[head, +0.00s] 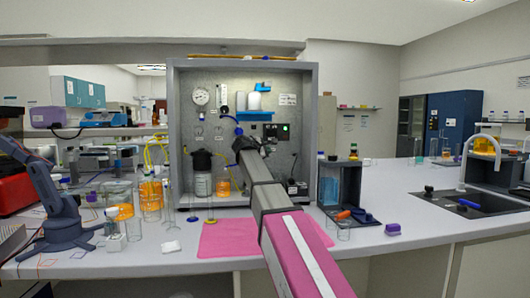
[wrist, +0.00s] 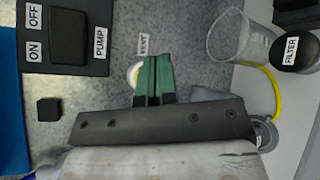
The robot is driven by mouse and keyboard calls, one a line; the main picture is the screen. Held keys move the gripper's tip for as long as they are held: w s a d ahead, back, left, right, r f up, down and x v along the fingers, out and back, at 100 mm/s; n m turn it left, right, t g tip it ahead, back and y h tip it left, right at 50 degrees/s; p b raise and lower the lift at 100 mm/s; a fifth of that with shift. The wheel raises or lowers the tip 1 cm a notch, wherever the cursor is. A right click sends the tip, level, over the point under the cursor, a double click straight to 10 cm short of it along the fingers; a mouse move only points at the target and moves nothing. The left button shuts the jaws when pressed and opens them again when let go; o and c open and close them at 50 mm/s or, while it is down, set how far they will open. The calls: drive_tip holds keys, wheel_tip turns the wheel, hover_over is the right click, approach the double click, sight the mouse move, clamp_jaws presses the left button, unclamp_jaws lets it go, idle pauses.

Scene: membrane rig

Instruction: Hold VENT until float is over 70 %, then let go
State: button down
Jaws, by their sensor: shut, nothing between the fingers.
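The membrane rig (head: 300,88) is a grey cabinet on the bench in the head view. In the wrist view the VENT label (wrist: 143,45) is partly covered by the green fingertips of my gripper (wrist: 153,78). A pale, yellowish round button (wrist: 133,72) shows just left of the fingertips, mostly hidden behind them. The fingers are shut together with nothing between them, at or very near the button; I cannot tell whether it is pressed. In the head view my arm hides the fingertips. A narrow upright tube (head: 223,98) may be the float gauge; its reading is too small to make out.
A PUMP switch (wrist: 68,35) marked ON and OFF lies left of the fingers. A black FILTER knob (wrist: 297,50) and a clear cup (wrist: 240,38) are on the right. A pink mat (head: 222,238) and glassware lie below the rig.

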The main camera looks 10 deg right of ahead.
drive_tip(key=shift+w+a+r, duration=0.1)
drive_tip(key=shift+w+a, duration=0.15)
drive_tip(key=shift+w, duration=0.25)
drive_tip(key=shift+w+a+r, duration=0.1)
drive_tip(key=shift+w+a, duration=0.15)
drive_tip(key=shift+w, duration=0.25)
drive_tip(key=s, duration=0.5)
drive_tip(key=shift+s+f, duration=0.15)
drive_tip(key=shift+s, duration=0.1)
drive_tip(key=shift+s, duration=0.1)
